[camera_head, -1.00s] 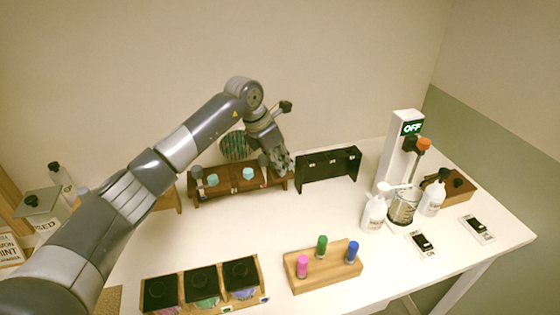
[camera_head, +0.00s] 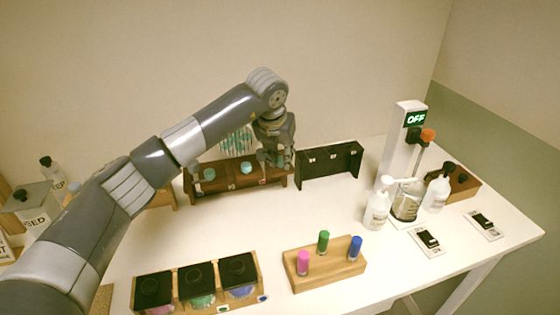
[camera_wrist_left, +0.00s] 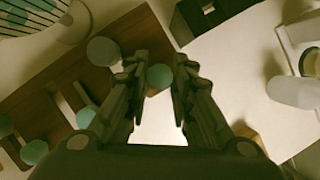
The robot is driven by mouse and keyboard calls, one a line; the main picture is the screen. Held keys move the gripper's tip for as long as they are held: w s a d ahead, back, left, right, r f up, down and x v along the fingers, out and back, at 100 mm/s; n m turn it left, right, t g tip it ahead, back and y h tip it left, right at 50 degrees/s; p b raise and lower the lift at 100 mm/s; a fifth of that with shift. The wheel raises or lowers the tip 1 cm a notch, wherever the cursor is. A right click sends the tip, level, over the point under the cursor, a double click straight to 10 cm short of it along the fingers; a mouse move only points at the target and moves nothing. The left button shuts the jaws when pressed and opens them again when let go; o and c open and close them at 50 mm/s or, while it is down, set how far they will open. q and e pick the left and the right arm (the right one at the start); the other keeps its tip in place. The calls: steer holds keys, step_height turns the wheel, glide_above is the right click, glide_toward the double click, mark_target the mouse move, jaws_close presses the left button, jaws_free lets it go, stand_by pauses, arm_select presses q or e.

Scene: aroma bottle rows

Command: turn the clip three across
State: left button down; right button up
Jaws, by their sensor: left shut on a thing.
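My left gripper (camera_head: 279,163) points down over the right end of the dark wooden rack (camera_head: 222,191). In the left wrist view its fingers (camera_wrist_left: 156,78) are on either side of a round teal cap (camera_wrist_left: 159,77), and it is shut on that teal-capped piece. What lies under the cap is hidden. Other teal caps stand on the rack, one (camera_head: 246,168) in the middle and one (camera_head: 209,174) to its left. A grey round cap (camera_wrist_left: 103,51) is beside the left finger in the wrist view. I cannot make out a clip. My right gripper is not in view.
A black panel with small pale marks (camera_head: 330,166) stands right of the rack. A wooden block (camera_head: 325,275) holds pink, green and blue bottles. Black-lidded jars (camera_head: 197,281) stand front left. The table centre is clear.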

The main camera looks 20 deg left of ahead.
arm_select(q)
steer(key=n+y+b, duration=0.1)
steer(key=n, duration=0.1)
steer(key=n+y+b, duration=0.1)
steer(key=n+b, duration=0.1)
steer(key=n, duration=0.1)
steer(key=shift+w+d+n, duration=0.1)
steer(key=shift+d+n, duration=0.05)
steer(key=shift+n, duration=0.15)
steer(key=shift+d+n+g+y+b, duration=0.1)
steer(key=shift+n+g+y+b, duration=0.25)
steer(key=shift+n, duration=0.7)
steer(key=shift+n+g+y+b, duration=0.35)
steer(key=shift+n, duration=0.7)
steer(key=shift+r, duration=0.1)
steer(key=c, duration=1.4)
jaws_free()
steer(key=v, duration=1.2)
steer(key=shift+w, duration=0.15)
